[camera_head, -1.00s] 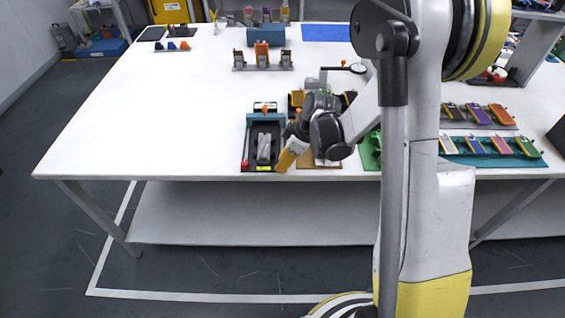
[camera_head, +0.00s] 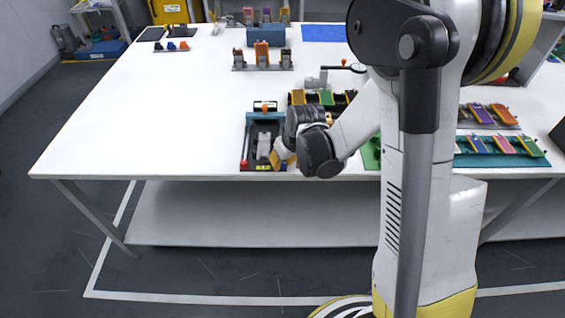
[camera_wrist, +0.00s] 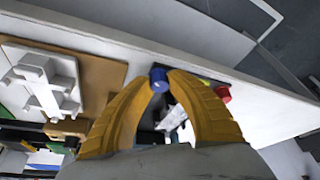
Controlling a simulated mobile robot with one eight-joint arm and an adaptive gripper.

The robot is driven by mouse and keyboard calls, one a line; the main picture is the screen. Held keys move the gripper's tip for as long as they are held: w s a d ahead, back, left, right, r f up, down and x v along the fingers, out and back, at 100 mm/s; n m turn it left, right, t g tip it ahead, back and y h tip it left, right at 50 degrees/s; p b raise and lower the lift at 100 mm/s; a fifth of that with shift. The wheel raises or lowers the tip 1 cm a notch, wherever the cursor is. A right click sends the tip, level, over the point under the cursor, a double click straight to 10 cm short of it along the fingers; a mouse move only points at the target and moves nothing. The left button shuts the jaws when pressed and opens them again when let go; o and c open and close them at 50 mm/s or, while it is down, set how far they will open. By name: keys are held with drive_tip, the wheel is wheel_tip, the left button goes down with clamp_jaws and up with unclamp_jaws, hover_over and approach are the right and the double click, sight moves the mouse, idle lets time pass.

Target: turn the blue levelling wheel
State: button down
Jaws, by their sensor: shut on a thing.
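The blue levelling wheel (camera_wrist: 158,76) shows between my fingertips in the wrist view, with a fingertip against each side. My gripper (camera_wrist: 160,82) has yellow-orange fingers and is shut on the wheel. In the head view my gripper (camera_head: 278,160) is at the front right corner of a dark fixture (camera_head: 248,148), near the table's front edge. My wrist and fingers mostly hide the wheel there. A red knob (camera_wrist: 222,93) sits at the fixture's other front corner, also seen in the head view (camera_head: 243,166). A grey part (camera_head: 264,144) lies inside the fixture.
The white table (camera_head: 130,125) has wide free room to the left. A brown board with a white moulded part (camera_wrist: 48,80) lies beside my gripper in the wrist view. A row of coloured pieces (camera_head: 325,97) stands behind my wrist. A teal tray (camera_head: 490,160) lies to the right.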

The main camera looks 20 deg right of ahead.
drive_tip(key=shift+m, duration=0.4)
drive_tip(key=c, duration=1.2)
unclamp_jaws()
drive_tip(key=v, duration=1.2)
drive_tip(key=shift+a, duration=0.2)
